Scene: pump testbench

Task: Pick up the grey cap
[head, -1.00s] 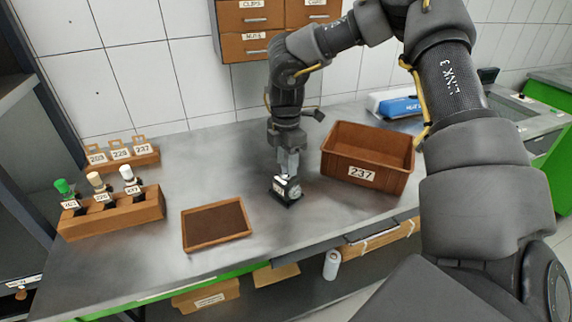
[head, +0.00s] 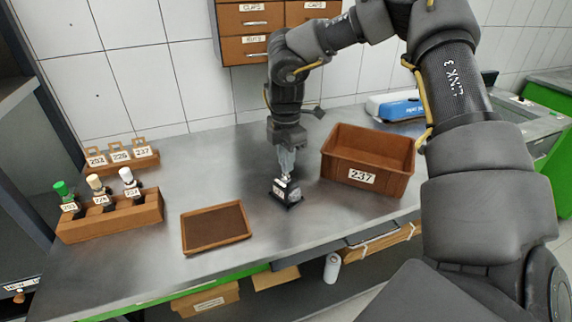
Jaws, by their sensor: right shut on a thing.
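My right gripper (head: 286,163) points down over the middle of the bench. Its fingers are closed on a small light grey piece (head: 284,181), which looks like the grey cap, though the fingers hide most of it. The piece is at the top of a small dark block (head: 288,197) with a white label, which stands upright on the bench. I cannot tell whether the cap and block are touching or slightly apart. My left gripper is out of view.
A brown bin (head: 372,150) labelled 237 stands right of the gripper. A shallow brown tray (head: 216,246) lies to the left. A wooden rack (head: 140,211) with green-, cream- and white-topped items is at far left.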

